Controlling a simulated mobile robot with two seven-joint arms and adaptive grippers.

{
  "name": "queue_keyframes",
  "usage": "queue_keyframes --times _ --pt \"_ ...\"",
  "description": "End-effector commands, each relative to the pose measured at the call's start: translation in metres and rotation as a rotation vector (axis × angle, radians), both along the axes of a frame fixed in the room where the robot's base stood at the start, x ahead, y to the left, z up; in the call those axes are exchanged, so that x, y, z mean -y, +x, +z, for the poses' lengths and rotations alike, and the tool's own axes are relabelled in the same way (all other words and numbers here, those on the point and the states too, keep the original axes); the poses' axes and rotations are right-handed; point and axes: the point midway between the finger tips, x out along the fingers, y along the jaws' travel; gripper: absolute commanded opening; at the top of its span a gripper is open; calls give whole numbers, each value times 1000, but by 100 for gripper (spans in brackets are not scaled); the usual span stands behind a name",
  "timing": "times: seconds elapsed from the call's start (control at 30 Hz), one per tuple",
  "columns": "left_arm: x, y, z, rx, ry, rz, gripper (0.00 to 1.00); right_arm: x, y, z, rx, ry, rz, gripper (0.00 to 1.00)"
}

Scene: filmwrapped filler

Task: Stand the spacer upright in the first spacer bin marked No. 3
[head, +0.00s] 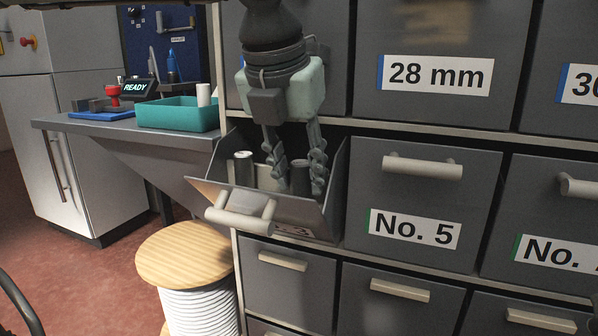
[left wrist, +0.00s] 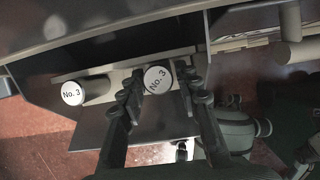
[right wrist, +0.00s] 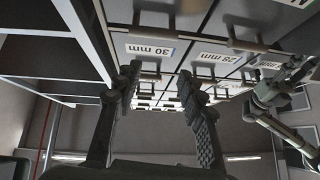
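The bin marked No. 3 (head: 278,212) is tilted open at the front of the cabinet; its label is partly hidden by its handle. A grey spacer (head: 243,168) stands upright in its left part; its white No. 3 cap shows in the left wrist view (left wrist: 73,93). A second spacer (head: 300,179), also capped No. 3 (left wrist: 157,80), stands upright to the right of it. My left gripper (head: 297,180) reaches down into the bin, its fingers on either side of this second spacer, with gaps visible. My right gripper (right wrist: 158,85) is open and empty, facing the cabinet.
Shut drawers surround the bin: No. 5 (head: 418,190) to the right and 28 mm (head: 437,80) above right. A bench on the left holds a teal tray (head: 175,118) with a white cylinder. A wooden-topped spool (head: 185,254) stands below left of the bin.

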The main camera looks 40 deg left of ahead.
Motion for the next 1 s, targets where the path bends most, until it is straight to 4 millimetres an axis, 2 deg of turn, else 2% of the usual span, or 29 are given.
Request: queue_keyframes --times 0.27,0.37,0.8,1.0 --pt "0 0 1 0 0 0 33 -1 2 -1 -14 -3 0 40" --pt "0 0 6 -1 0 0 33 -5 6 -11 -84 -21 7 40" --pt "8 -34 91 3 1 0 33 -15 17 -36 -270 -86 24 40" --pt "10 -43 111 0 0 -1 33 -16 20 -47 -327 -107 24 40"
